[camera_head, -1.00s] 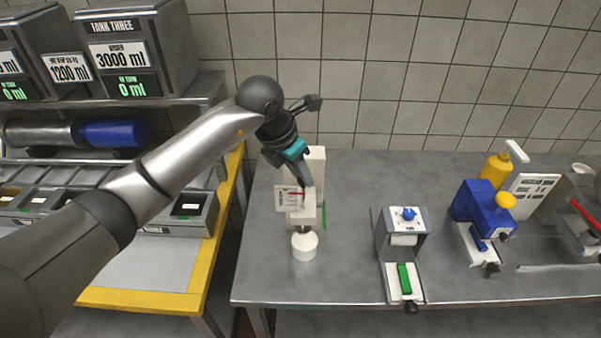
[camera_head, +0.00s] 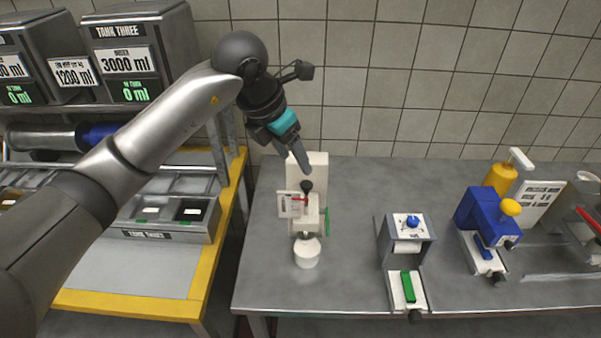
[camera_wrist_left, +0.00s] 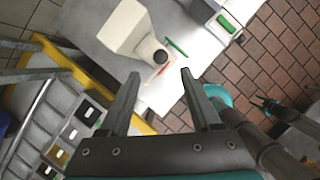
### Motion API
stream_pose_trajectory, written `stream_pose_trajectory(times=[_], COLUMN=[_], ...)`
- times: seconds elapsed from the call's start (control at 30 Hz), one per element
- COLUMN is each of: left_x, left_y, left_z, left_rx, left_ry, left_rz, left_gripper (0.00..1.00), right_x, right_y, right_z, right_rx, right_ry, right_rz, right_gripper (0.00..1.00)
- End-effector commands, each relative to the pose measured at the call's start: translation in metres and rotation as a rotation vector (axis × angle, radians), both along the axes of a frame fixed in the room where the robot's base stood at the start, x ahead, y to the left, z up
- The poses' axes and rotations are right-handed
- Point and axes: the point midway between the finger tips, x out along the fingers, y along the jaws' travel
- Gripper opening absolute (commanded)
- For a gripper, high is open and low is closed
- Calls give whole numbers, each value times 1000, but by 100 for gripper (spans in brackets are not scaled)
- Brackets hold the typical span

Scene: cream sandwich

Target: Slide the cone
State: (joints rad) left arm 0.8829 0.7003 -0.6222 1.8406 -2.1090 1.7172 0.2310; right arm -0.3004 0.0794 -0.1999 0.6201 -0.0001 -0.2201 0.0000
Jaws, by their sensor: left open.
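I cannot pick out a cone for certain. A white machine (camera_head: 308,212) stands at the left of the steel table, with a black knob (camera_head: 306,186), a red lever and a green bar on its side. A white round cup-like piece (camera_head: 307,252) is at its front foot. My left gripper (camera_head: 297,162) is open and empty, just above and behind the black knob. In the left wrist view its fingers (camera_wrist_left: 160,73) are apart, with the knob (camera_wrist_left: 160,56) showing beyond the gap.
A grey dispenser with a green block (camera_head: 408,287) stands right of the machine, then a blue and yellow device (camera_head: 485,222). A yellow-edged bench (camera_head: 130,304) with bins and tanks is at the left. The table (camera_head: 350,280) is bare between machine and dispenser. A tiled wall is behind.

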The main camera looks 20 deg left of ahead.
Motion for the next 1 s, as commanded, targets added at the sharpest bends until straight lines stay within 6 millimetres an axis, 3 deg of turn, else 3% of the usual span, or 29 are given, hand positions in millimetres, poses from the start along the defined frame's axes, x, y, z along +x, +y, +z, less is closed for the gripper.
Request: stream_pose_trajectory(times=[0.2, 0.4, 1.0], left_x=[-15, -24, -26], left_y=[9, 14, 13], left_z=[46, 67, 71], left_rx=[1, 1, -5], left_ry=[-5, -2, 0], left_rz=[0, 1, -3], left_gripper=[64, 64, 64], right_x=[0, 0, 0], right_y=[0, 0, 0], right_z=[-7, -9, -9], right_rx=[0, 0, 0], right_ry=[0, 0, -1], right_rz=[0, 0, 0], right_gripper=[50, 50, 50])
